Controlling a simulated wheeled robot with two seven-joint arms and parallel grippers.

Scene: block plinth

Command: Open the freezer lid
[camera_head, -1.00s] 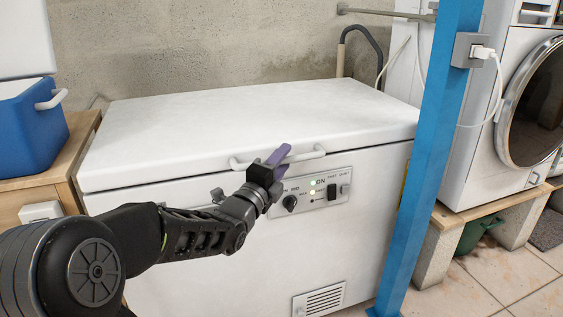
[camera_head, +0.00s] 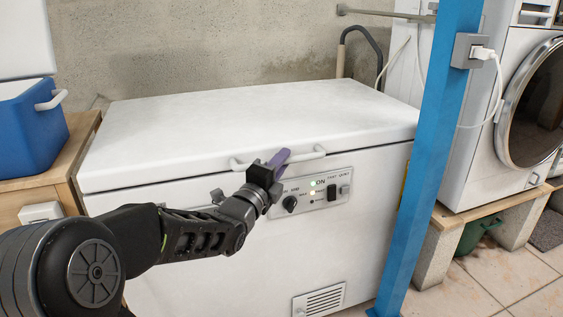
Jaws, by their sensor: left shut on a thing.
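The white chest freezer (camera_head: 240,240) stands against the wall, and its lid (camera_head: 250,118) lies flat and closed on top. A white bar handle (camera_head: 309,154) runs along the lid's front edge. My left gripper (camera_head: 280,158) is at the handle's middle, its purple fingers shut on the bar. The fingers hide part of the handle. A control panel (camera_head: 312,195) with a knob, lights and a switch sits just below and right of the gripper. My right gripper is out of view.
A blue post (camera_head: 425,170) stands close in front of the freezer's right side. A blue cooler (camera_head: 32,128) sits on a wooden stand at the left. A washing machine (camera_head: 475,150) is at the right. The space above the lid is clear.

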